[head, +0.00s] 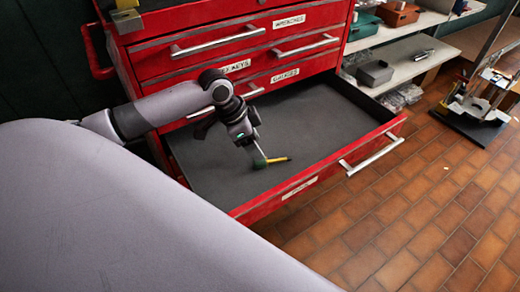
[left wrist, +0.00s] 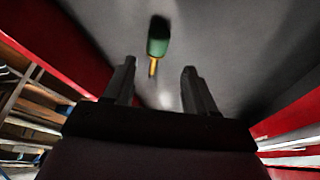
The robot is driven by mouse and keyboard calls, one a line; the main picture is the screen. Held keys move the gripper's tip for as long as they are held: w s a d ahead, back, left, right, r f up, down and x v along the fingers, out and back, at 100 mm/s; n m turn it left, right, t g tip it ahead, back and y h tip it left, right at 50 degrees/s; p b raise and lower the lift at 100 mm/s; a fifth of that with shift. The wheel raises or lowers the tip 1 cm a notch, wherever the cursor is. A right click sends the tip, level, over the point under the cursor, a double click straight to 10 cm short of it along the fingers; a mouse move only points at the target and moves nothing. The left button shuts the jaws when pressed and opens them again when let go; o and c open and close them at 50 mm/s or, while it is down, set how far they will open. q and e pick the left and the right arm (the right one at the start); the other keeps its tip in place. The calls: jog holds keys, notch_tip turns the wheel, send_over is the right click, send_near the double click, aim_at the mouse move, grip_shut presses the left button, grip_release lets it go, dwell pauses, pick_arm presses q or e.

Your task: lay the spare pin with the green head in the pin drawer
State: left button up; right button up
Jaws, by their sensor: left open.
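The spare pin has a green head (head: 260,163) and a yellow shaft. It appears to lie on the grey floor of the open pin drawer (head: 330,122), near the drawer's front left part. My left gripper (head: 260,154) points down into the drawer just at the pin's head in the head view. In the left wrist view the gripper (left wrist: 160,82) has its two fingers apart with nothing between them. The pin (left wrist: 157,45) shows beyond the fingertips, its shaft pointing back towards the gap between them. My right gripper is not in view.
The red cabinet (head: 150,65) has shut, labelled drawers above the open one. The open drawer's front (head: 350,165) has a metal handle. A shelf (head: 405,60) with bins stands at right. A stand (head: 480,100) is on the tiled floor. The rest of the drawer is bare.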

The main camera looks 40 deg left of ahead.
pick_arm(q)
jog(key=p+v, duration=0.1)
jog(key=v, duration=0.5)
jog(key=shift+r, duration=0.4)
jog(key=shift+s, duration=0.15)
